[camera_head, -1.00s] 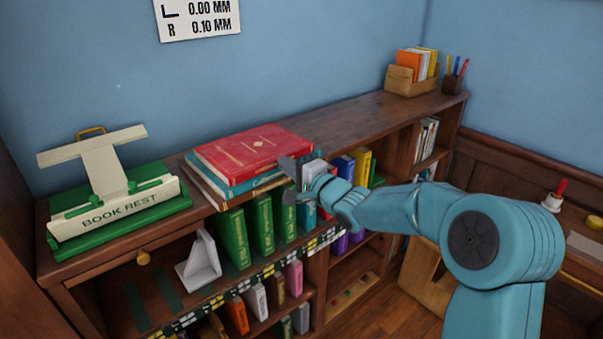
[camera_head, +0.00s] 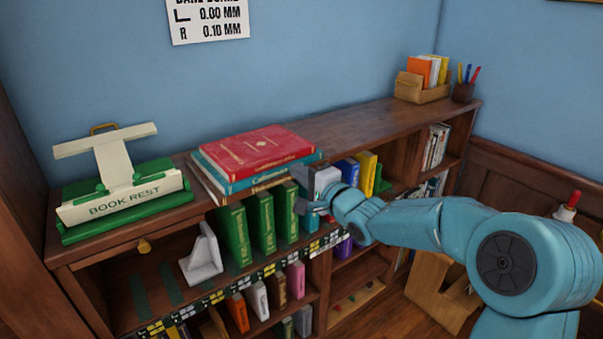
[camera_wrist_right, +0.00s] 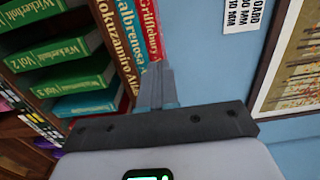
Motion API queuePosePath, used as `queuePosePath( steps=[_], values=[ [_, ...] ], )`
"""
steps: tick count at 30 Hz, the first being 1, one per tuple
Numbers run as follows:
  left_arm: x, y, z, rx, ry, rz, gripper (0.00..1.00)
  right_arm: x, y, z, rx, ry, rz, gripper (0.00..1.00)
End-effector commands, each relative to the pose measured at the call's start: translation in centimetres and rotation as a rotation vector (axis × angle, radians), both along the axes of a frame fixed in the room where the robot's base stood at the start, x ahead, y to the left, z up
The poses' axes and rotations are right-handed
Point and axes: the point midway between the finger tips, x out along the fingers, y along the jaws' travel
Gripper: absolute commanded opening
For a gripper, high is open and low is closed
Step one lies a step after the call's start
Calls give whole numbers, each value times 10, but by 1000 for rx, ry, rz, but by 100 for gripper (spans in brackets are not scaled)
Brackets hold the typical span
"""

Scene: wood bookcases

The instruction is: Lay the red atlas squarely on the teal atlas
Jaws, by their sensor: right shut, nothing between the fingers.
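The red atlas (camera_head: 255,150) lies flat on the teal atlas (camera_head: 240,184) at the top of a stack on the bookcase. Their edges look roughly parallel, and some teal shows at the front and right end. A tan book (camera_head: 225,195) is beneath them. My right gripper (camera_head: 303,190) is shut and empty, just off the stack's right front corner; it hides part of that corner. In the wrist view, its closed fingers (camera_wrist_right: 157,82) point toward the spines of the red atlas (camera_wrist_right: 143,38) and teal atlas (camera_wrist_right: 120,40). My left gripper is not in view.
A green-and-cream book rest (camera_head: 125,200) stands left of the stack. Green volumes (camera_head: 262,225) and a white bookend (camera_head: 202,257) are on the shelf below. A card box (camera_head: 422,85) and pen cup (camera_head: 464,92) stand far right. The bookcase top between stack and box is clear.

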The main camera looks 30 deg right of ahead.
Motion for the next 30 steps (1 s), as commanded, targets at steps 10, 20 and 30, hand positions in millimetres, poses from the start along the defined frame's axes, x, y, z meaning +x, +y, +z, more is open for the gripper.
queuePosePath(
  steps=[10, 20, 30],
  values=[
    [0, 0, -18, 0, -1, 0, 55, -62, -6, -2, -2, -2, -4, 0],
    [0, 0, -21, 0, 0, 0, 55, -91, -8, -1, 0, 0, -2, 0],
    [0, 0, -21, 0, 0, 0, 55, -69, 32, -65, 57, 118, 95, 0]
  ],
)
